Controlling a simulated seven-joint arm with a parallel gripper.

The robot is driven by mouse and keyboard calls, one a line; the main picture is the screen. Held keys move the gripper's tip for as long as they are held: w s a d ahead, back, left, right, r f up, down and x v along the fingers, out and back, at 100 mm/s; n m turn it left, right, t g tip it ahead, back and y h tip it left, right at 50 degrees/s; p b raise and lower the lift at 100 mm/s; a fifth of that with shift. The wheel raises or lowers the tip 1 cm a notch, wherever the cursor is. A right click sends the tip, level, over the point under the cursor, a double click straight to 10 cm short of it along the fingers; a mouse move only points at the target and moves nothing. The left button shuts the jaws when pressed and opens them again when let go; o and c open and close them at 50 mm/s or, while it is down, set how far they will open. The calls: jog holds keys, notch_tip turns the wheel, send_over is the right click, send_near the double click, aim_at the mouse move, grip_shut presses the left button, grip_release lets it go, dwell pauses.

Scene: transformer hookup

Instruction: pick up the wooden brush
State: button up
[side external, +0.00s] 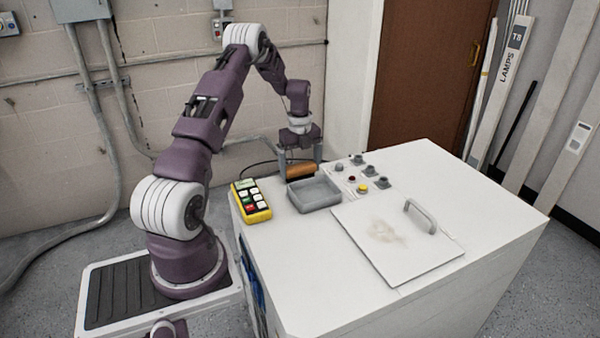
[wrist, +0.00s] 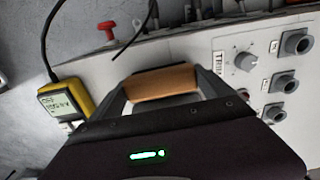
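The wooden brush (side external: 301,170) shows as an orange-brown wooden block at the back of the white cabinet top, behind the grey tray. In the wrist view the brush (wrist: 162,83) lies crosswise between my two fingers, with its ends close to or against them. My gripper (side external: 300,165) points down over it with its fingers spread wide, one toward each end of the brush. My gripper also shows in the wrist view (wrist: 163,88). I cannot tell whether the fingers press on the brush or only stand around it. The underside of the brush is hidden.
The grey tray (side external: 314,194) stands just in front of the brush. A yellow meter (side external: 251,201) is to the left. Knobs and sockets (side external: 362,181) are to the right. A white panel with a handle (side external: 397,238) lies nearer the front. A dark cable (wrist: 133,30) runs behind.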

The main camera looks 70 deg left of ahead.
aim_at(300, 165)
jog(key=c, duration=0.5)
notch_tip(300, 165, up, 10)
jog(key=shift+r, duration=0.1)
jog(key=shift+c, duration=0.2)
